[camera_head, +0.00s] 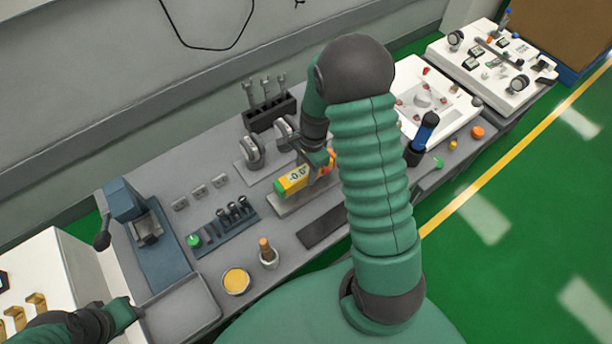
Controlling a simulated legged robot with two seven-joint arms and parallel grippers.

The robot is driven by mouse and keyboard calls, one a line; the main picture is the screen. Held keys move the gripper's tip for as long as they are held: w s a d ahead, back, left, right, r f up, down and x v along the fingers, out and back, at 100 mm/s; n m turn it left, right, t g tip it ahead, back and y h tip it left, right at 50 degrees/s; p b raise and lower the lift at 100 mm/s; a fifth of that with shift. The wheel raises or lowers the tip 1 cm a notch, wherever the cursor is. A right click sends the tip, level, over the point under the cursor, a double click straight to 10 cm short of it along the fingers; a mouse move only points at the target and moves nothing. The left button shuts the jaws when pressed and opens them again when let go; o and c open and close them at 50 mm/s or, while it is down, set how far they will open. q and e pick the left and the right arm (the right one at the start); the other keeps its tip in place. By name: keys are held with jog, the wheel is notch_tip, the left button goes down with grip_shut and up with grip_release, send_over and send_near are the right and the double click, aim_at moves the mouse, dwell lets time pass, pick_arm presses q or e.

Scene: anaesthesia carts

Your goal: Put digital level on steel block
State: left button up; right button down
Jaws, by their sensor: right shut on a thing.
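The digital level (294,180) is a yellow-orange bar with a white "0.0" display and a green end. My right gripper (325,163) is shut on its right part, which is partly hidden by the gripper and my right arm. The steel block (287,209) is a flat grey slab on the bench just under and in front of the level. I cannot tell whether the level touches it. My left gripper (132,308) is low at the left, by a grey tray's edge; its fingers do not show clearly.
The grey bench (200,262) also holds a blue vise (148,228), a black rack of tools (270,112), a yellow dish (236,281) and a small pot with a brush (268,256). A white panel board (436,98) stands beyond.

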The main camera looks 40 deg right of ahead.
notch_tip(320, 180, down, 3)
jog(key=shift+s+r, duration=0.1)
jog(key=shift+s, duration=0.05)
jog(key=shift+a, duration=0.2)
jog(key=c, duration=1)
grip_release()
jog(key=shift+a, duration=0.1)
jog(key=shift+o, duration=0.6)
